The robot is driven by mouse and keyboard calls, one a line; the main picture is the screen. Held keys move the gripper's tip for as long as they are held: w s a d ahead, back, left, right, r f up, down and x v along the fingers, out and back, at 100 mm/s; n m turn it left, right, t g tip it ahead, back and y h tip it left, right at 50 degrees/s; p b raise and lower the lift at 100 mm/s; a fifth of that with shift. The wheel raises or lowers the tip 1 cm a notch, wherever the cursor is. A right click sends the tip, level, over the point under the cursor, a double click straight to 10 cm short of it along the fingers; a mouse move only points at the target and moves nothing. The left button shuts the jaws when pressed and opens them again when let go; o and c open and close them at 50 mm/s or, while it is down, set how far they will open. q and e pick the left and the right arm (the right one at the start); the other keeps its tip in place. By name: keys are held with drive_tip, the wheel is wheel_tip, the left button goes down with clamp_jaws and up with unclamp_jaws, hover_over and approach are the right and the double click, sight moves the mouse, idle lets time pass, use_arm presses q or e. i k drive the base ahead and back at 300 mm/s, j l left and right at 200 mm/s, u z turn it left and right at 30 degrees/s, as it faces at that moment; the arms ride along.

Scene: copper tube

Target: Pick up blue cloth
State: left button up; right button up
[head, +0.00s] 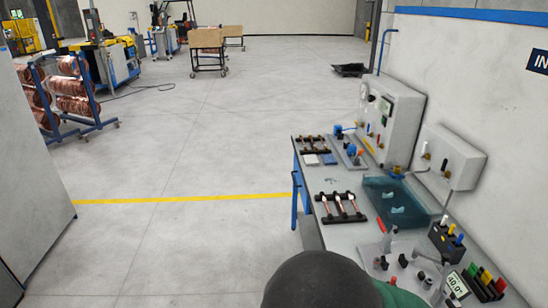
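A small flat blue square (330,159), which looks like a folded cloth, lies on the workbench (343,235) near its far left end. A similar white square (311,159) lies just to its left. Light blue crumpled pieces (397,210) lie in a see-through teal tray (425,218) near the middle of the bench; I cannot tell whether they are cloth. Neither of my grippers is in view.
Black racks with copper tubes (342,206) stand on the bench, and wall boxes (390,120) stand behind it. A dark rounded shape with green beside it (318,281) blocks the bench's near end. The floor left of the bench is clear.

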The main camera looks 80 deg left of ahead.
sight(328, 159)
drive_tip(key=u, duration=2.25)
drive_tip(key=z, duration=0.95)
drive_tip(key=i+j+u, duration=0.3)
drive_tip(key=u, duration=0.15)
drive_tip(key=i+j+u, duration=0.7)
drive_tip(key=i, duration=0.45)
drive_tip(key=i+u, duration=0.3)
drive_tip(key=i, duration=0.45)
drive_tip(key=i+j+z, duration=0.1)
drive_tip(key=i+z, duration=0.25)
drive_tip(key=z, duration=0.15)
drive_tip(key=i+j+z, duration=0.2)
drive_tip(key=i+z, duration=0.25)
drive_tip(key=i+j+z, duration=0.2)
drive_tip(key=z, duration=0.3)
drive_tip(key=i+j+z, duration=0.2)
drive_tip(key=j+z, duration=0.3)
drive_tip(key=i+j+z, duration=0.15)
drive_tip(key=j+z, duration=0.8)
drive_tip(key=j, duration=0.15)
